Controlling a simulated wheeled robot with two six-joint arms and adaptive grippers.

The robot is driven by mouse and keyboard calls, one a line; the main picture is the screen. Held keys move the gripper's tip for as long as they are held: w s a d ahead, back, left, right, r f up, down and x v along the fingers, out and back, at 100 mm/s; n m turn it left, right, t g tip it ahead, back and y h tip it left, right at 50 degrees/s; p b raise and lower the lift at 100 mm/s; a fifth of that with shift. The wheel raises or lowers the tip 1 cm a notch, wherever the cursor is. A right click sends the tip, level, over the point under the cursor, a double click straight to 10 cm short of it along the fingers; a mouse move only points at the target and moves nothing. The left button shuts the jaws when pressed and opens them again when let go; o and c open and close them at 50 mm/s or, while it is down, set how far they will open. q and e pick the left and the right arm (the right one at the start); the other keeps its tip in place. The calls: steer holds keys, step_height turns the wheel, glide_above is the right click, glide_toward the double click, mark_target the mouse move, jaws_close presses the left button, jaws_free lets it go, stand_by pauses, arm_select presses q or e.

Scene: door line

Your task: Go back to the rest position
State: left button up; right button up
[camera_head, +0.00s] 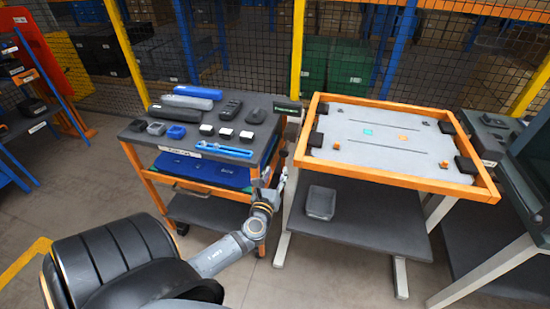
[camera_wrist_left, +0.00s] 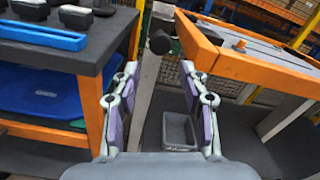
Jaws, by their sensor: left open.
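My left gripper (camera_head: 284,158) is in the gap between the orange-framed tool cart and the orange-rimmed table in the head view. In the left wrist view the gripper (camera_wrist_left: 160,78) shows its two grey fingers with purple pads spread wide apart, with nothing between them. The left arm reaches in from the bottom left of the head view, in front of the cart's right end. My right gripper is not in either view.
The cart's dark top (camera_head: 190,137) holds blue and black items. The table with the raised orange rim (camera_head: 400,177) stands to its right, with a grey bin (camera_head: 320,203) on its lower shelf. Wire fencing (camera_head: 250,50) closes off the back.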

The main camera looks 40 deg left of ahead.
arm_select(q)
steer(key=shift+s+d, duration=0.25)
steer(key=shift+s, duration=0.2)
steer(key=s+f+n+g+h, duration=0.1)
steer(key=s+f+n+g, duration=0.25)
steer(key=f, duration=0.65)
steer(key=s+f+n+g+h, duration=0.15)
steer(key=s+f+n, duration=0.3)
steer(key=f, duration=0.65)
steer(key=s+f+n+g, duration=0.3)
steer(key=s+f+n, duration=0.1)
steer(key=f, duration=0.6)
steer(key=s+d+f+n+g+h, duration=0.1)
steer(key=s+d+f+n+g, duration=0.1)
steer(key=s+f+n, duration=0.3)
steer(key=s+d+f+n+g+h, duration=0.2)
steer(key=s+d+f+n, duration=0.3)
steer(key=s, duration=0.7)
steer(key=s+d+f+n+g+h, duration=0.1)
steer(key=s+d+f+n+g, duration=0.2)
steer(key=s+f, duration=0.5)
steer(key=s+d+n, duration=0.1)
steer(key=n, duration=0.1)
steer(key=shift+s+n, duration=0.3)
steer(key=shift+s, duration=0.05)
steer(key=shift+f+h, duration=0.2)
steer(key=shift+h, duration=0.05)
